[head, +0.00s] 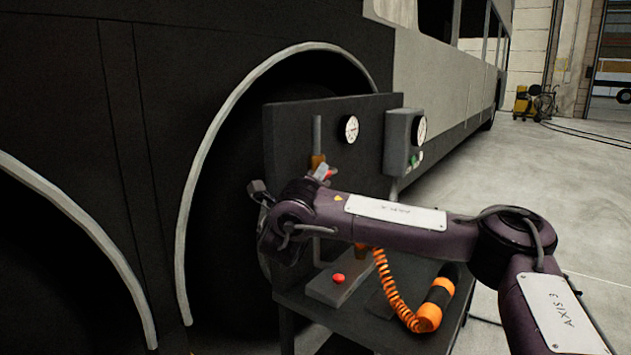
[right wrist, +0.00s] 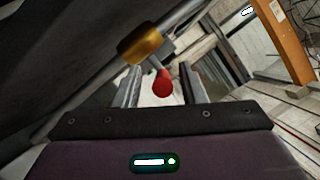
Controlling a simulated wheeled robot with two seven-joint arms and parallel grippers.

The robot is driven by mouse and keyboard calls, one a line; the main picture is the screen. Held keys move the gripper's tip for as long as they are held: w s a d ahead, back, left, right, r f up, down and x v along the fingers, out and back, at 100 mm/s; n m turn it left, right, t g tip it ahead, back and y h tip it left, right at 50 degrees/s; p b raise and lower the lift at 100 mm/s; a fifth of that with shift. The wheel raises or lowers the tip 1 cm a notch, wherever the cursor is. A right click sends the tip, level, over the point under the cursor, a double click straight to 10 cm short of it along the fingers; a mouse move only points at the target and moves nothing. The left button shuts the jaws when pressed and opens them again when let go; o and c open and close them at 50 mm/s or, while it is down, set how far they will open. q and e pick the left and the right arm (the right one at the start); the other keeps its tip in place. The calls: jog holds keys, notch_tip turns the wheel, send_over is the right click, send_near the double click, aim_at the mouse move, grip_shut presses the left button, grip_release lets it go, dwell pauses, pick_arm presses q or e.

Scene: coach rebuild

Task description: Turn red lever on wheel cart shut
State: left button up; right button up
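The wheel cart (head: 285,135) stands beside the bus's wheel arch, with a dark upright panel. A brass valve (head: 318,161) sits on a vertical pipe on this panel; it also shows in the right wrist view (right wrist: 142,45). The lever's red rounded end (right wrist: 163,82) sticks out from the valve. In the head view the red lever (head: 328,174) is small and partly hidden by my right arm. My right gripper (right wrist: 162,90) is open, with the red end between its fingers and a visible gap on each side. My left gripper is not in view.
Gauges (head: 349,129) and a grey control box (head: 398,142) are on the cart's right. Below are a red button (head: 338,279) and an orange coiled cord (head: 392,290) running to an orange-and-black handset (head: 434,304).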

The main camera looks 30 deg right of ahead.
jog(key=shift+p+v, duration=0.3)
jog(key=shift+v, duration=0.65)
jog(key=p+v, duration=0.2)
jog(key=v, duration=0.4)
